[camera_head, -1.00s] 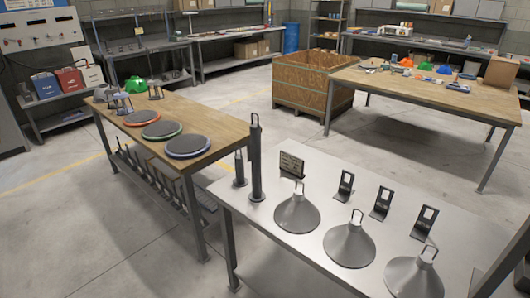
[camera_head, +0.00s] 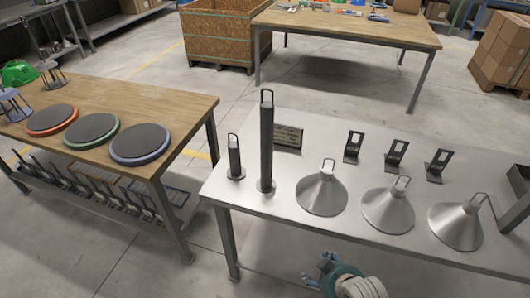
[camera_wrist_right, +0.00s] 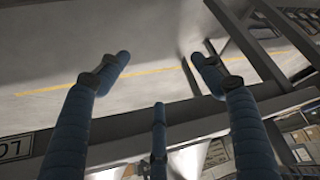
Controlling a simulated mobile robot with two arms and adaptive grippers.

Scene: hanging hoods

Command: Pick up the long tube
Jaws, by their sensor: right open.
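The long tube (camera_head: 266,148) is a tall dark cylinder with a wire loop on top. It stands upright on a round base near the left end of the metal table in the head view. My right gripper (camera_head: 317,273) is at the bottom of the head view, in front of the table's near edge, below and to the right of the tube and apart from it. In the right wrist view its blue padded fingers (camera_wrist_right: 162,68) are spread, with nothing between them. I cannot make out the tube in that view. My left gripper is not in view.
A shorter dark tube (camera_head: 235,159) stands just left of the long one, and a small sign plate (camera_head: 288,136) is behind it. Grey cone hoods (camera_head: 322,192) and black brackets (camera_head: 353,147) fill the metal table (camera_head: 215,187) to the right. A wooden table (camera_head: 190,105) with discs is at left.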

